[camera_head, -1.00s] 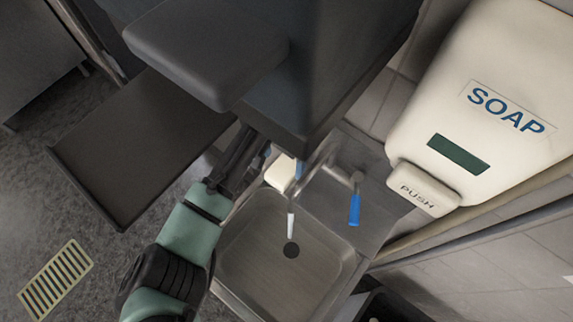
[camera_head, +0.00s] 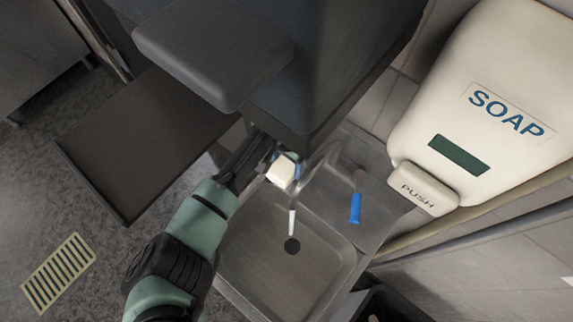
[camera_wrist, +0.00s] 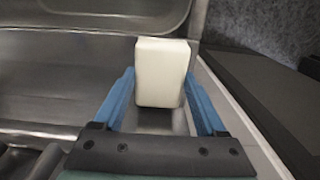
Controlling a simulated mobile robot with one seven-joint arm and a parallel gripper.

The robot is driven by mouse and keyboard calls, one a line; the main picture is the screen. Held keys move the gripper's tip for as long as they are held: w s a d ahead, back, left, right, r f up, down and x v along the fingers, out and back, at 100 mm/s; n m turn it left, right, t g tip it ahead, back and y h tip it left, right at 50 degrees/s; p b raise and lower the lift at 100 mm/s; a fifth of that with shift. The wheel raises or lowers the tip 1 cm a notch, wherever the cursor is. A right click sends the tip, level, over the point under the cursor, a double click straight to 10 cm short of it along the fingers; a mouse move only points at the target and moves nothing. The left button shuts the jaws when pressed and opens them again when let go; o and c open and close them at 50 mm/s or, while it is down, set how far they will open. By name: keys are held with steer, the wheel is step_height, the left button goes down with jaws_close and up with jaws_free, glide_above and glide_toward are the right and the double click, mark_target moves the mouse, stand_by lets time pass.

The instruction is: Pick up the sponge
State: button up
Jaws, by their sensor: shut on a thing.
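The sponge (camera_wrist: 161,72) is a pale cream block. In the wrist view it sits between the two blue fingers of my gripper (camera_wrist: 162,98), which is shut on it. The sponge also shows in the head view (camera_head: 283,171), at the far-left corner of the sink, beside the faucet. My gripper (camera_head: 276,163) reaches it from the left there, partly hidden under a dark overhanging box. I cannot tell whether the sponge still touches the surface below it.
A metal sink basin (camera_head: 265,265) with a drain lies in front of the sponge. A faucet with a blue handle (camera_head: 355,208) stands close to its right. A large soap dispenser (camera_head: 480,120) is on the right wall. A dark tray-like panel (camera_head: 140,150) lies at the left.

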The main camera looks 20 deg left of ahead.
mark_target(285, 167)
steer(key=shift+c, duration=0.7)
steer(key=shift+s+a+r, duration=0.1)
steer(key=shift+s+r, duration=0.2)
step_height(285, 167, up, 7)
steer(key=shift+f+b, duration=0.15)
steer(key=shift+b, duration=0.45)
steer(key=s+a, duration=0.2)
steer(key=s, duration=0.4)
steer(key=s+a+b, duration=0.1)
steer(key=s+a, duration=0.2)
steer(key=s, duration=0.3)
steer(key=s+a+b, duration=0.1)
steer(key=s+a, duration=0.1)
steer(key=s, duration=0.3)
steer(key=shift+s+a+f, duration=0.15)
steer(key=shift+s+a, duration=0.05)
steer(key=shift+s, duration=0.2)
